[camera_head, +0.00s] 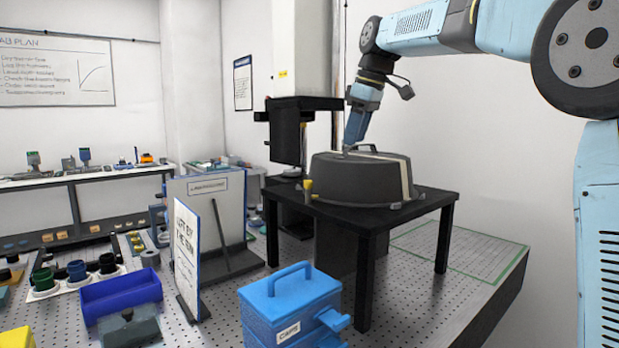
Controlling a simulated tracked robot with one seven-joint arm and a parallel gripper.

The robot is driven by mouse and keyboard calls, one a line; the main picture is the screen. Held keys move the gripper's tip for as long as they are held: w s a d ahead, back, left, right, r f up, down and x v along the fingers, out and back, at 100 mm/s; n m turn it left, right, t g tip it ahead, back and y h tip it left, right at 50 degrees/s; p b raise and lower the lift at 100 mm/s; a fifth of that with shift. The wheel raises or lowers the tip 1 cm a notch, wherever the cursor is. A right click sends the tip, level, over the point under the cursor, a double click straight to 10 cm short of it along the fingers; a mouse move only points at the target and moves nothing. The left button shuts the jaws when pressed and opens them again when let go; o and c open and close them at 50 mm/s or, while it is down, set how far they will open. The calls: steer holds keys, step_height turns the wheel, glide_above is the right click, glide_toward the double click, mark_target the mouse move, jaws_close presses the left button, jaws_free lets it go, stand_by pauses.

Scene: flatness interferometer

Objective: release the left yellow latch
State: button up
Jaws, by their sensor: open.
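A dark grey cover with a top handle (365,173) sits on a black table (425,200). A yellow latch (308,186) shows low on the cover's left side, near the table's left edge. My gripper (348,150) points down at the cover's top, close to its handle, above and to the right of the yellow latch. It is open, with nothing visible held in it. The fingertips are small here, and I cannot tell whether they touch the cover. The far side of the cover is hidden.
A tall white column with a black head (303,105) stands behind the table. Upright sign panels (187,250) stand to its left. A blue case labelled CAPS (290,310) and a blue bin (120,295) stand in front. The perforated bench right of the table is clear.

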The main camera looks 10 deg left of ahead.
mark_target(309, 181)
steer(key=w+a+n+g+y, duration=0.1)
steer(key=w+a+n+g, duration=0.1)
steer(key=w+a+n, duration=0.4)
steer(key=shift+m+y, duration=0.3)
steer(key=shift+m, duration=0.5)
steer(key=x, duration=0.4)
steer(key=w+x, duration=0.1)
steer(key=x, duration=0.8)
steer(key=shift+w+a+f, duration=0.25)
steer(key=shift+w+a, duration=0.05)
steer(key=shift+a, duration=0.05)
